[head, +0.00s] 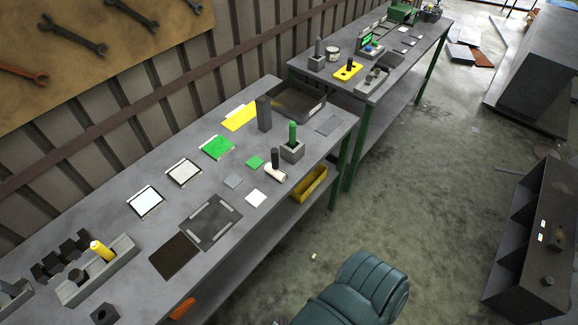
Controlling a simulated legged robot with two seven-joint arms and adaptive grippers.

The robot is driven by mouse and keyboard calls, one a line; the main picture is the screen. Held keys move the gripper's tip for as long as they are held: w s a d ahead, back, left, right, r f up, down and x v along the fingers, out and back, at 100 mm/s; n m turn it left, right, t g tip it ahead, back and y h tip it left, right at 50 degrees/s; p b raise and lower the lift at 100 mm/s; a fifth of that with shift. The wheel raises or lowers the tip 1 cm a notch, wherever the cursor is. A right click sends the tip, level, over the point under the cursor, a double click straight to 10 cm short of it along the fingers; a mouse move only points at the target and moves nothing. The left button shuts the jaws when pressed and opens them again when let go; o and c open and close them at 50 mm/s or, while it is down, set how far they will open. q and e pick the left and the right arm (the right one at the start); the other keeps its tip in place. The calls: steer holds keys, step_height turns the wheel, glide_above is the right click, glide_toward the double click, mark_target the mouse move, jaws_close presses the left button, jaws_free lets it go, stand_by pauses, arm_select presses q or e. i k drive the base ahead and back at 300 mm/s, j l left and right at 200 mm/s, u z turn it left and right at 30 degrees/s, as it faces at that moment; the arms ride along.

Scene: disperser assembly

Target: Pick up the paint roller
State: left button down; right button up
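A small white cylinder with an upright dark handle looks like the paint roller (276,172). It is on the near grey workbench (130,240), toward its right end, just left of a grey block holder (292,151) with a green-topped peg. It is small in the view, so its exact shape is hard to tell. Neither of my grippers is in view, and nothing touches the roller.
A tall dark block (264,113) and a dark tray (299,101) stand behind. A teal padded seat (362,288) stands on the floor in front.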

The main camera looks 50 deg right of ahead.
mark_target(272, 168)
steer(key=z, duration=1.45)
